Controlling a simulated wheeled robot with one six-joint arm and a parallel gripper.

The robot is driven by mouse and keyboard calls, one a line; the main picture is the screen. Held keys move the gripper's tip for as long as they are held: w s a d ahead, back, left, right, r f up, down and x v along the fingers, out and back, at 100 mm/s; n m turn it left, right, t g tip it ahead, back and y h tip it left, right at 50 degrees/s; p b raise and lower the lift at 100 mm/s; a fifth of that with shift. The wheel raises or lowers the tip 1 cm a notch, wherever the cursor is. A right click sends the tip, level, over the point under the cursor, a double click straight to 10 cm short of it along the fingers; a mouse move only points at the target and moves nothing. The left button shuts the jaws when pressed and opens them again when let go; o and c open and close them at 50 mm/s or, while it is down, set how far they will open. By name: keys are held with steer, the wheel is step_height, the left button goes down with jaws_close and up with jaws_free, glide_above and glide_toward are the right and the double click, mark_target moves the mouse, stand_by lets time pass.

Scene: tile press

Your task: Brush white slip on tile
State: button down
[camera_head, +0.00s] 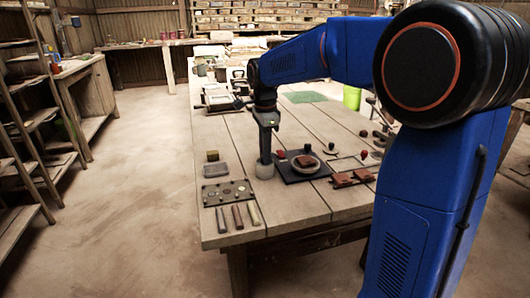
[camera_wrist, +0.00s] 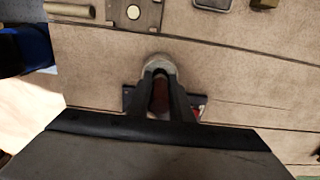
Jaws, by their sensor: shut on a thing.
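My gripper (camera_head: 266,152) points down over the table, just left of a dark board. In the wrist view its fingers (camera_wrist: 160,92) are closed around a reddish-brown part. A pale, rounded end (camera_wrist: 158,63) shows at the fingertips, and in the head view it is a pale stub (camera_head: 265,171). This looks like a brush, but I cannot be sure. A dark plate (camera_head: 217,195) with several round spots lies front left; one white spot (camera_wrist: 133,12) shows in the wrist view.
Three bar-like tools (camera_head: 237,217) lie at the table's front left. More reddish tiles (camera_head: 342,179) lie right of the board. A green bucket (camera_head: 351,97) is farther back.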

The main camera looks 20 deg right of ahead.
steer(key=shift+f, duration=0.5)
stand_by(1.4)
steer(key=shift+r, duration=0.1)
steer(key=shift+r, duration=3.55)
steer(key=shift+f, duration=0.1)
steer(key=shift+f, duration=3.05)
steer(key=shift+f, duration=0.45)
